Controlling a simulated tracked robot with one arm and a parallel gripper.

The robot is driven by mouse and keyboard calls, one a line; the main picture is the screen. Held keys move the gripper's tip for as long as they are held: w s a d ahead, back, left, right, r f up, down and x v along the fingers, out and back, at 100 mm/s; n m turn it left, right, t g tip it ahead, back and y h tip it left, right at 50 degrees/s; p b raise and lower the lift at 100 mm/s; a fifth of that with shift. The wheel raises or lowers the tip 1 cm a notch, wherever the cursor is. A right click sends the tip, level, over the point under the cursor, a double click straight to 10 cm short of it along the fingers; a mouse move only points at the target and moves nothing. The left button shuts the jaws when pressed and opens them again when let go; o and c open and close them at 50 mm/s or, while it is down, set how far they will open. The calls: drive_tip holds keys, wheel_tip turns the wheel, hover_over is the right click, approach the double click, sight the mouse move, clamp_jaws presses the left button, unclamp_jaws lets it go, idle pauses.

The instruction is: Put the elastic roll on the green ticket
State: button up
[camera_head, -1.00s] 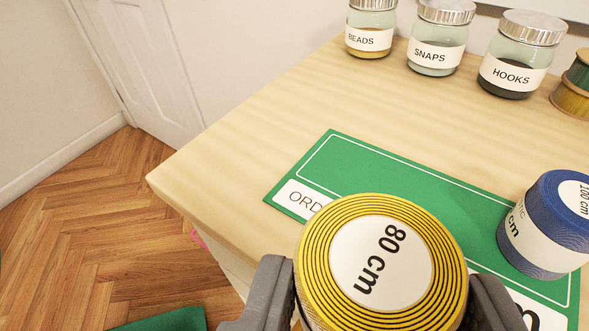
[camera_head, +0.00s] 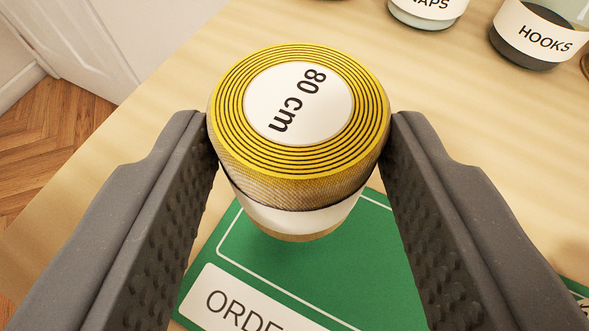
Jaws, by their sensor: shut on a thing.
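The yellow elastic roll (camera_head: 300,190) is marked 80 cm on its white top label and has a white band around its side. My gripper (camera_head: 298,125) is shut on it, with one dark grey finger on each side. The roll is upright and stands in front of the far part of the green ticket (camera_head: 330,275). The ticket lies on the wooden table, with a white border line and a white label whose visible letters read "ORDE". The roll's lower end is over the ticket in the picture; whether it touches the ticket I cannot tell.
Glass jars stand at the back of the table (camera_head: 120,220), one labelled HOOKS (camera_head: 535,35) and one partly cut off beside it (camera_head: 428,12). The table's left edge drops to a wooden floor (camera_head: 45,140). Table left of the ticket is clear.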

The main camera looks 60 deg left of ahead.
sight(300, 226)
drive_tip(key=shift+f+b, duration=0.45)
drive_tip(key=shift+f, duration=1)
drive_tip(key=shift+f, duration=0.1)
drive_tip(key=o, duration=1)
drive_tip(key=shift+s+d+r, duration=0.1)
drive_tip(key=shift+d+r, duration=0.1)
drive_tip(key=shift+d, duration=0.05)
drive_tip(key=p+v, duration=0.3)
drive_tip(key=v, duration=0.8)
drive_tip(key=shift+s+d+r, duration=0.15)
drive_tip(key=shift+d+r, duration=0.05)
